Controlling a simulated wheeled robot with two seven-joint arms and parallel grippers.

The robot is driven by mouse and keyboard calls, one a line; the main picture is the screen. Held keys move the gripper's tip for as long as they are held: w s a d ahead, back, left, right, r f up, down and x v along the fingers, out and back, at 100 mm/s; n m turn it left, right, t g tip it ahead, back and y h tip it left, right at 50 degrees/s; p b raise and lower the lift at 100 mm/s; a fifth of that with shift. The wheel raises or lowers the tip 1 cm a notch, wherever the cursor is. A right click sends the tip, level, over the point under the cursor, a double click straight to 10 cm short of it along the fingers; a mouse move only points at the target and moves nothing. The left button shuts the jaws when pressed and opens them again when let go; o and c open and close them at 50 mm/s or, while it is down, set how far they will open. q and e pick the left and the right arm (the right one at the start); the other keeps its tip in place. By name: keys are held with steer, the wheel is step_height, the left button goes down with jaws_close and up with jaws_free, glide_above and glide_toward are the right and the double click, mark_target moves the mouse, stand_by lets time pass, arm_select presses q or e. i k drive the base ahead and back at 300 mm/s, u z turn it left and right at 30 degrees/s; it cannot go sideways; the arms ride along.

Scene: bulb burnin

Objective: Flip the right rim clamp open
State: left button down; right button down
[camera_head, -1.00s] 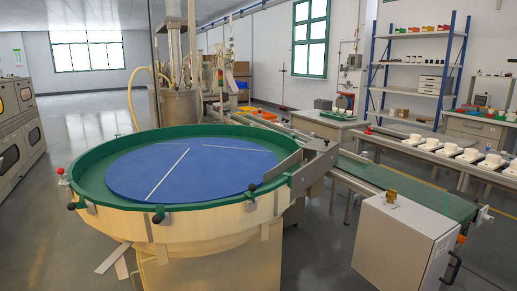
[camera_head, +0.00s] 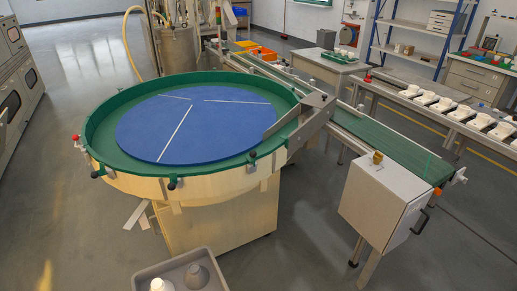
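A round table with a green rim (camera_head: 92,125) and a blue disc (camera_head: 200,125) stands at centre left. Small dark-knobbed clamps sit along the near rim. The rightmost one (camera_head: 252,157) is on the near right side, close to a grey metal guide plate (camera_head: 308,122). Another clamp (camera_head: 172,183) is at the front, and one (camera_head: 97,173) is at the front left. They are too small to tell whether they are open or shut. Neither of my grippers is in view.
A grey tray (camera_head: 140,279) with pale bulb-shaped items is at the bottom edge. A green conveyor (camera_head: 385,145) runs right from the table, with a white control box (camera_head: 375,205) below it. Grey floor is clear at lower left.

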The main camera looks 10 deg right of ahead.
mark_target(251, 158)
steer(key=k, duration=0.5)
steer(key=z, duration=1.2)
steer(key=i, duration=1.7)
steer(key=u, duration=2.55)
